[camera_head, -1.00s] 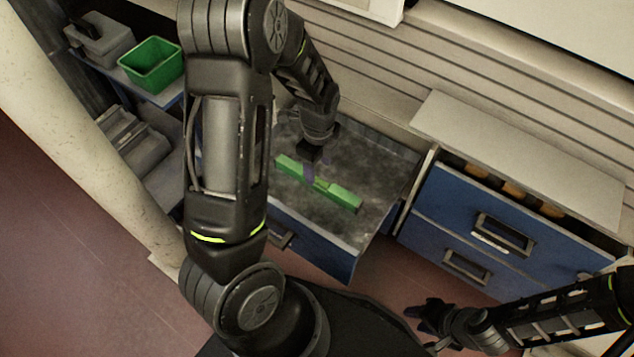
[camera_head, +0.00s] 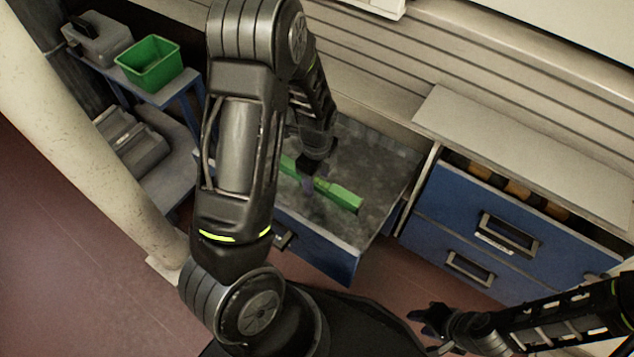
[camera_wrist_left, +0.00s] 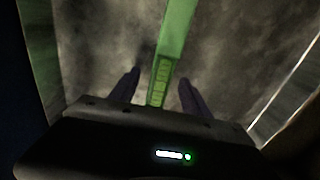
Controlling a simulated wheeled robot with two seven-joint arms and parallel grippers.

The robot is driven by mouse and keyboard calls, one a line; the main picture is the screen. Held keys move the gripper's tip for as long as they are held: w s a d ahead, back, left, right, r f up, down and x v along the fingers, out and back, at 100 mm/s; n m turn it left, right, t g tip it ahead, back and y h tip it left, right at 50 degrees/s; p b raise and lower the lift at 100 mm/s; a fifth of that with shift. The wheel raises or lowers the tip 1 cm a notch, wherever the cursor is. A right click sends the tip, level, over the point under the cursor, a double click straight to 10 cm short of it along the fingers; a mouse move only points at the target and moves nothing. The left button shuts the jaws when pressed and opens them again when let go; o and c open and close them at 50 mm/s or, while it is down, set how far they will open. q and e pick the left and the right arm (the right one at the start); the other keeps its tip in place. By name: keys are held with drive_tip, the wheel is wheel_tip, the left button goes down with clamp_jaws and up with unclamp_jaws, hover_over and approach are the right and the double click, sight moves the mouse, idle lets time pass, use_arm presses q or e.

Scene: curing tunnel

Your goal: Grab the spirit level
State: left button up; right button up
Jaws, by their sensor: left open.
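The green spirit level (camera_head: 338,194) lies in an open drawer (camera_head: 385,185) with a grey, mottled floor. My left gripper (camera_head: 308,184) is over the level in the head view, and the arm hides the level's left end. In the left wrist view the level (camera_wrist_left: 174,40) runs between the two spread dark fingers of the left gripper (camera_wrist_left: 158,92). The jaws are open, with a gap visible on each side of the level. My right gripper (camera_head: 416,318) is low at the lower right, away from the level; its jaw opening is too small to tell.
A blue drawer cabinet (camera_head: 470,222) stands right of the open drawer. A green bin (camera_head: 148,66) and a grey case (camera_head: 98,42) sit on a shelf at the upper left. A pale column (camera_head: 85,135) stands at the left. Drawer walls surround the level.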

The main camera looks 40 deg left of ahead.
idle(0.4)
use_arm(q)
clamp_jaws()
idle(0.4)
